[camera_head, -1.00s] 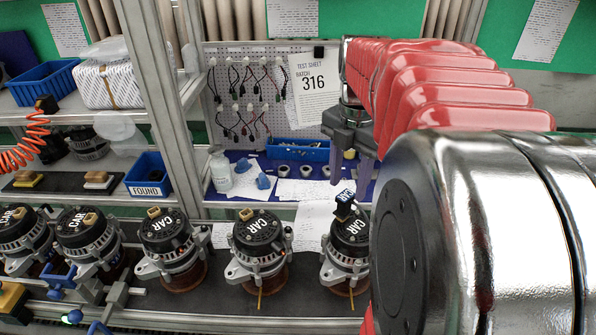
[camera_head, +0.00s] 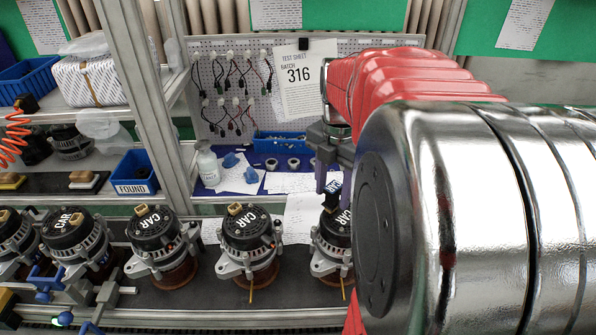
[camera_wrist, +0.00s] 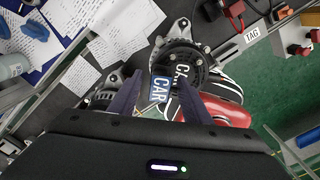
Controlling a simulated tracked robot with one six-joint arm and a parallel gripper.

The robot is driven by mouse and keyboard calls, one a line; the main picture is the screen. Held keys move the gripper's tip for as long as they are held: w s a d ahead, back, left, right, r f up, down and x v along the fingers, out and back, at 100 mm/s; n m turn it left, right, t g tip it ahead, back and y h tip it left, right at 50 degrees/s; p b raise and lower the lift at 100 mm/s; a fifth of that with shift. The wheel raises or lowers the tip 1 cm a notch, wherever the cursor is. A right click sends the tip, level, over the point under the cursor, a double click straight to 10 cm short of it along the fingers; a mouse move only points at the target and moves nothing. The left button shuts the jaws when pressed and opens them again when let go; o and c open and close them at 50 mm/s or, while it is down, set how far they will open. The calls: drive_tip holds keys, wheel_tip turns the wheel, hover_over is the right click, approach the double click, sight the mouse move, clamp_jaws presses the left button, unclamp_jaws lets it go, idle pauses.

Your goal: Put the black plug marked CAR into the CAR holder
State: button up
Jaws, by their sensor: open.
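The black plug (camera_head: 333,195) with a blue CAR label sits on top of the rightmost visible alternator (camera_head: 328,245). In the wrist view the plug's blue CAR label (camera_wrist: 160,88) shows between the two fingers. My gripper (camera_head: 331,180) is open, just above the plug, with its fingers pointing down. In the wrist view the open fingers of my gripper (camera_wrist: 160,97) stand on either side of the plug; contact cannot be told.
More CAR alternators (camera_head: 248,235) stand in a row to the left. Behind are a white bottle (camera_head: 208,165), papers, a blue bin (camera_head: 283,145) and a pegboard with hanging leads. A TAG label (camera_wrist: 252,34) lies on a rail. My arm hides the right side.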

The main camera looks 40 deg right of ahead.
sight(334, 186)
idle(0.3)
clamp_jaws()
idle(0.4)
drive_tip(key=shift+r, duration=0.15)
wheel_tip(334, 186, up, 10)
drive_tip(key=shift+f, duration=0.1)
idle(0.4)
idle(0.5)
drive_tip(key=shift+r, duration=1.7)
